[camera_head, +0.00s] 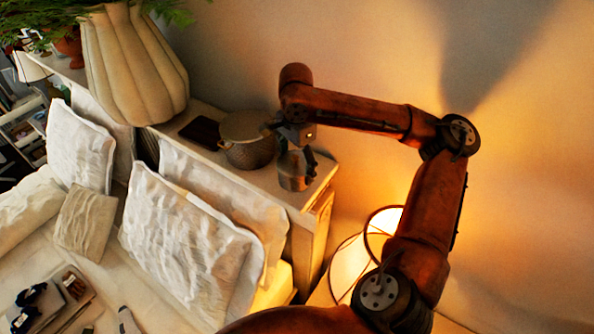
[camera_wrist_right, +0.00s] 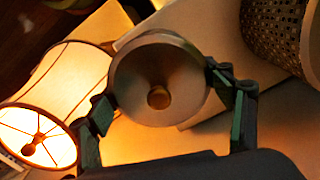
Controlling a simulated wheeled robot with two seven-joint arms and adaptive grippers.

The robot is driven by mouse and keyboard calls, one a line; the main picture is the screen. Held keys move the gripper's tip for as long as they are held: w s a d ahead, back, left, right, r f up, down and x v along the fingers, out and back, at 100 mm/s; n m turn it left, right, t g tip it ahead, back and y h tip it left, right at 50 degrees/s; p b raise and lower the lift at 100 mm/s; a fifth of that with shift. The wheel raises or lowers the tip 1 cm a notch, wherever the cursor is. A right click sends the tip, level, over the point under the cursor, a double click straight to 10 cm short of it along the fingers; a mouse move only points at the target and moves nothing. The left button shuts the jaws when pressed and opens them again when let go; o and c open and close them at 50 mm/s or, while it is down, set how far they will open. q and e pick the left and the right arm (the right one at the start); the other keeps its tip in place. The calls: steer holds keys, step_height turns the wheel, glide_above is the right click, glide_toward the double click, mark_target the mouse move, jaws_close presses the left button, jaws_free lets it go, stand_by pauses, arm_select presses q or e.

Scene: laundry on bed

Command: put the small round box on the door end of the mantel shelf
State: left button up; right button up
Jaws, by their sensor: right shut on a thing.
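The small round box (camera_head: 293,172) is a metallic grey-brown lidded pot at the near right end of the mantel shelf (camera_head: 272,183). My right gripper (camera_head: 297,150) is shut on it from above. In the right wrist view the box (camera_wrist_right: 135,85) shows its round lid and centre knob between the two fingers of the right gripper (camera_wrist_right: 160,98). The box looks upright, over or on the shelf end; I cannot tell whether its base touches the shelf. My left gripper is not in view.
A larger woven lidded pot (camera_head: 247,145) stands beside the box on the shelf, with a dark flat item (camera_head: 200,131) and a big ribbed vase (camera_head: 130,65) farther left. A lit lamp (camera_head: 352,262) stands below the shelf end. Pillows (camera_head: 185,235) lean along the shelf front.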

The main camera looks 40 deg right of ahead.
steer(key=shift+w+d+f, duration=0.15)
steer(key=shift+f, duration=0.15)
steer(key=f+p, duration=0.1)
steer(key=w+f, duration=0.1)
steer(key=f, duration=0.1)
steer(key=shift+d+f+p, duration=0.1)
steer(key=shift+d+p, duration=0.1)
steer(key=shift+p, duration=0.15)
steer(key=shift+s+f, duration=0.1)
steer(key=shift+f, duration=0.1)
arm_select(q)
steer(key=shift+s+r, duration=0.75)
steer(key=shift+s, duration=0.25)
arm_select(e)
steer(key=shift+s, duration=0.15)
steer(key=shift+f, duration=0.1)
steer(key=shift+f, duration=0.15)
steer(key=o, duration=1.3)
steer(key=shift+c, duration=0.2)
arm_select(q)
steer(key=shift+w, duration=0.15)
